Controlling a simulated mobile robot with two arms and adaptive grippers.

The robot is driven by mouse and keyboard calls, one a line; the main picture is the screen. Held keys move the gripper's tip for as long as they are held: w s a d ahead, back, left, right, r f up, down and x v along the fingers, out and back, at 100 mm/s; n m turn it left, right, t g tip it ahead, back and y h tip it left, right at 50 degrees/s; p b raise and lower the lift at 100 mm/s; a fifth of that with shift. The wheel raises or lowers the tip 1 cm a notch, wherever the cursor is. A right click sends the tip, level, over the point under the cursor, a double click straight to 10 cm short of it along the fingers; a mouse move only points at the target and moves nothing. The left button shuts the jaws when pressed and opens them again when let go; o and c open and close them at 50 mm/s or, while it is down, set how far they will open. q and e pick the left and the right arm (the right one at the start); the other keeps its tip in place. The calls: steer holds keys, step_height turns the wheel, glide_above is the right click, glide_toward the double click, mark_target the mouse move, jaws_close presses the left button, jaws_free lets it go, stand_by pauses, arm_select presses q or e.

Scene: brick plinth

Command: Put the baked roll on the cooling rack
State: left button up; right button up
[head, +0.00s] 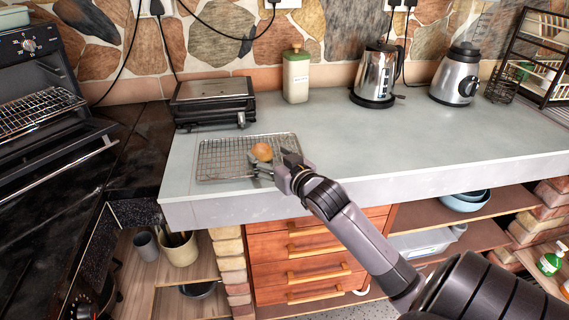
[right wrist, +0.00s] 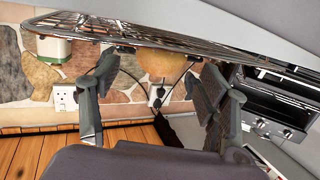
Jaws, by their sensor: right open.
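The baked roll (head: 262,152), round and golden brown, sits on the wire cooling rack (head: 220,163) near its right end on the grey counter. In the right wrist view, which looks upside down, the roll (right wrist: 160,64) touches the rack's wires (right wrist: 140,35). My right gripper (head: 273,163) is open beside the roll, on its near right side. Its two fingers stand wide apart in the wrist view (right wrist: 150,100), with the roll showing beyond and between them, clear of both. My left gripper is in neither view.
A dark grill press (head: 213,100) stands behind the rack. A green-white bottle (head: 296,76), a kettle (head: 375,76) and a blender (head: 457,75) stand along the wall. An open oven (head: 40,100) is at the left. The counter's middle right is clear.

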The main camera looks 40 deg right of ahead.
steer(key=p+v, duration=0.3)
steer(key=v, duration=0.6)
steer(key=shift+s, duration=0.3)
steer(key=shift+r, duration=0.15)
steer(key=s+a+f+n+g+y, duration=0.1)
steer(key=s+a+f+g, duration=0.25)
steer(key=f, duration=0.25)
steer(key=s+a+f+g, duration=0.2)
steer(key=s+a+f, duration=0.15)
steer(key=f, duration=0.25)
steer(key=s+a+f+n+g+y, duration=0.25)
steer(key=s+a+f+g, duration=0.55)
steer(key=s+a, duration=0.45)
step_height(320, 180, down, 27)
steer(key=s+d, duration=0.1)
steer(key=s, duration=0.1)
steer(key=s+d+f+g, duration=0.1)
steer(key=s+d+f, duration=0.2)
steer(key=s+f, duration=1.2)
steer(key=shift+s+f+h, duration=0.2)
steer(key=shift+s+h, duration=0.25)
steer(key=shift+s, duration=0.5)
